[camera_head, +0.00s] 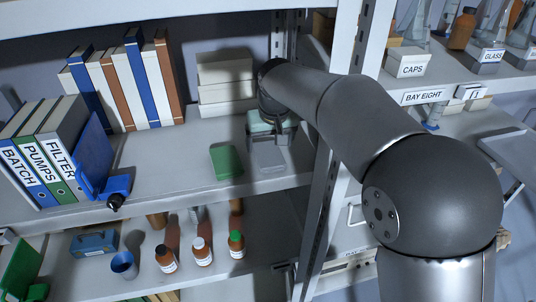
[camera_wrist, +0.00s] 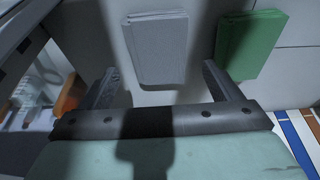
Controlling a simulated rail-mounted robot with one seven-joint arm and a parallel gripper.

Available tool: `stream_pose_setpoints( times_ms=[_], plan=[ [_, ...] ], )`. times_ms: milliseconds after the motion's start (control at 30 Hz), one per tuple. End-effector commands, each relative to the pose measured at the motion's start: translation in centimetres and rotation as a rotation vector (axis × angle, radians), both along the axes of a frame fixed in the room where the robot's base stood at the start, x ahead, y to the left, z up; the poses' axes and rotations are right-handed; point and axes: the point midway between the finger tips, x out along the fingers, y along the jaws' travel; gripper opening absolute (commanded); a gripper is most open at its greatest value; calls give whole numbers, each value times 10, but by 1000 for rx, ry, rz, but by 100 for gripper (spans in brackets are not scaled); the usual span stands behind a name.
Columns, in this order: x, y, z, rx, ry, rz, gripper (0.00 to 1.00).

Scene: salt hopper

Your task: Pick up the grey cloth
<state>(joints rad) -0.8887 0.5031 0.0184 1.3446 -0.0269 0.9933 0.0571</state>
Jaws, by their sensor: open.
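The grey cloth (camera_wrist: 157,48) lies folded and flat on a shelf; in the head view (camera_head: 271,156) it is near the shelf's front edge, right of a folded green cloth (camera_head: 226,162). The green cloth also shows in the wrist view (camera_wrist: 250,44). My gripper (camera_wrist: 160,75) is open, with its two fingers apart and nothing between them. In the wrist view the grey cloth is just beyond the fingertips, roughly centred between them. In the head view my gripper (camera_head: 271,134) is over the back part of the grey cloth and partly hides it. No contact is visible.
White boxes (camera_head: 225,78) stand behind on the same shelf, near my wrist. Binders (camera_head: 45,150) and books stand at the left, with a blue item (camera_head: 95,165) beside them. A shelf upright (camera_head: 325,190) is close on the right. Bottles (camera_head: 202,250) stand on the shelf below.

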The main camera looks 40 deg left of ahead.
Motion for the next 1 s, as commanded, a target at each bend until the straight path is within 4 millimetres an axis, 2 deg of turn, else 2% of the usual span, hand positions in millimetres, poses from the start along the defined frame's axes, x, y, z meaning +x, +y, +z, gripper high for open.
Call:
stream_pose_setpoints(
  times_ms=[300,567,600,700,767,1000],
  plan=[
    [9,11,-39,-2,2,-1,85],
    [10,12,-44,0,0,-1,85],
    [10,12,-44,-1,1,-1,79],
    [10,12,-44,-1,1,-1,51],
    [10,12,-44,-1,0,-1,37],
    [10,12,-43,0,0,-1,36]
  ],
)
